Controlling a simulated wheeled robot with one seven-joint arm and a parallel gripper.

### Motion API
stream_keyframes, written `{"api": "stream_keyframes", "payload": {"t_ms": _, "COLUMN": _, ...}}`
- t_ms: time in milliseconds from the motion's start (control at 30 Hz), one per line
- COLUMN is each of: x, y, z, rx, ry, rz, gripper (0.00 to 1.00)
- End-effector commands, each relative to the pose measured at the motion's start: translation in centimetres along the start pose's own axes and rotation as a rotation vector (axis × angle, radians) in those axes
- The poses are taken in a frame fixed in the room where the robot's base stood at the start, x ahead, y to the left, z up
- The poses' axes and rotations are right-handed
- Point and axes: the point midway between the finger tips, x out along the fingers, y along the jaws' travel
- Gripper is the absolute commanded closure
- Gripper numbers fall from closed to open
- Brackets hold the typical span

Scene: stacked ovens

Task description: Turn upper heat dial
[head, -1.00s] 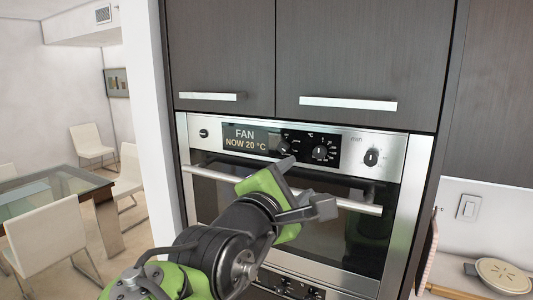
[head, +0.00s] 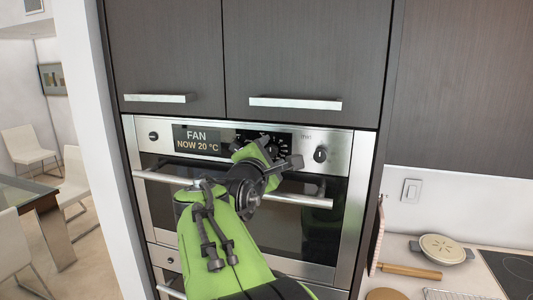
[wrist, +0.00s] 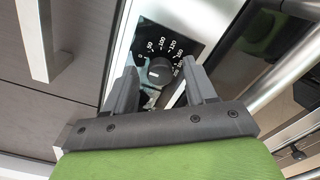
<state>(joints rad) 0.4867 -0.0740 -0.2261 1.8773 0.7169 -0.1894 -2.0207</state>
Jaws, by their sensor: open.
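The upper oven's heat dial (wrist: 160,70) is a round black knob with temperature numbers around it. In the wrist view it shows between the two fingertips of my open gripper (wrist: 157,78). One finger is on each side of the knob, and I cannot tell whether either touches it. In the head view my gripper (head: 280,153) is in front of the oven's control panel, and the dial is mostly hidden behind it. The oven display (head: 197,140) reads FAN, NOW 20 °C.
A third knob (head: 320,154) is right of the gripper. The upper oven's bar handle (head: 304,200) runs just below the panel. Cabinet handles (head: 295,103) stick out above. A counter with a pan (head: 442,248) is at the right.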

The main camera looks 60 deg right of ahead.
Motion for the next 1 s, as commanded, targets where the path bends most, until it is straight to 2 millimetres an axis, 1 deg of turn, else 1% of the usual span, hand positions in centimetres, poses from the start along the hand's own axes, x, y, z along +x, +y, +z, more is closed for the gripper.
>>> {"api": "stream_keyframes", "payload": {"t_ms": 67, "x": -0.03, "y": -0.03, "z": -0.04, "rx": 0.0, "ry": 0.0, "rz": 0.0, "gripper": 0.44}}
{"api": "stream_keyframes", "payload": {"t_ms": 400, "x": -0.05, "y": -0.04, "z": -0.04, "rx": 0.0, "ry": 0.0, "rz": -0.001, "gripper": 0.96}}
{"api": "stream_keyframes", "payload": {"t_ms": 433, "x": -0.06, "y": -0.04, "z": -0.04, "rx": 0.0, "ry": 0.0, "rz": -0.001, "gripper": 1.0}}
{"api": "stream_keyframes", "payload": {"t_ms": 767, "x": -0.06, "y": -0.12, "z": -0.06, "rx": 0.051, "ry": 0.0, "rz": -0.001, "gripper": 1.0}}
{"api": "stream_keyframes", "payload": {"t_ms": 1000, "x": -0.07, "y": -0.21, "z": -0.08, "rx": 0.203, "ry": -0.002, "rz": 0.0, "gripper": 1.0}}
